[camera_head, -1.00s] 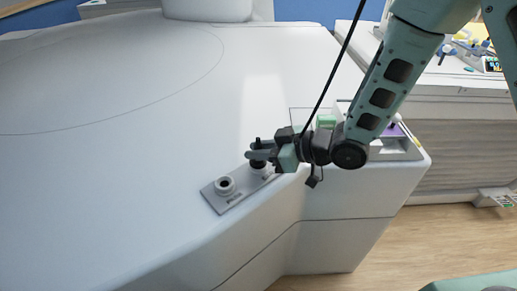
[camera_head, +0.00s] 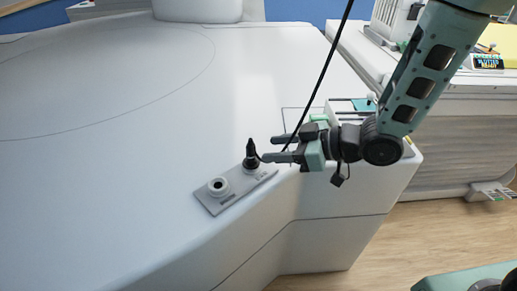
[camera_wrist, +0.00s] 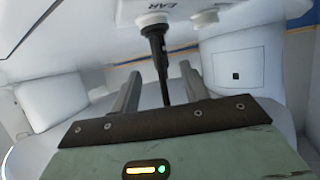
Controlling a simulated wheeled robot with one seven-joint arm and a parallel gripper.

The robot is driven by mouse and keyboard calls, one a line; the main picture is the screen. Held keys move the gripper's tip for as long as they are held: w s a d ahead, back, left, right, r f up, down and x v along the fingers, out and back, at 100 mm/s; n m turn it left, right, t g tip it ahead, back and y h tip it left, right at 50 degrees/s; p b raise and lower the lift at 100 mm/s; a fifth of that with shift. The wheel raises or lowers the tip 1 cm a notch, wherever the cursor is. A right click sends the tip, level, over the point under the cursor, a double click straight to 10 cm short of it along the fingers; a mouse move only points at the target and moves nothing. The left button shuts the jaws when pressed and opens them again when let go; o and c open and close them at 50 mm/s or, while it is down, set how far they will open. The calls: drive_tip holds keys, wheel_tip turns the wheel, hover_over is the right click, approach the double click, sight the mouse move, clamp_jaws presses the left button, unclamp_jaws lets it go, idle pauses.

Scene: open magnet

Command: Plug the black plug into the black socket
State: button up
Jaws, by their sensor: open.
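The black plug (camera_head: 251,154) stands upright at the right-hand socket position on a small grey panel (camera_head: 234,194). The wrist view also shows the plug (camera_wrist: 154,34), with its black cable running back between the fingers. The plug covers most of the socket under it, so I cannot tell how deep it sits. My gripper (camera_head: 268,148) is open and empty, just right of the plug, its fingers pointing at it. In the wrist view my gripper's fingers (camera_wrist: 161,67) are spread on either side of the cable.
The panel lies near the front edge of the broad white housing (camera_head: 120,180). A recessed tray with a green item (camera_head: 320,119) lies behind my gripper. The housing's top to the left is clear.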

drive_tip(key=p+v, duration=1)
drive_tip(key=shift+d, duration=0.2)
drive_tip(key=shift+s, duration=0.15)
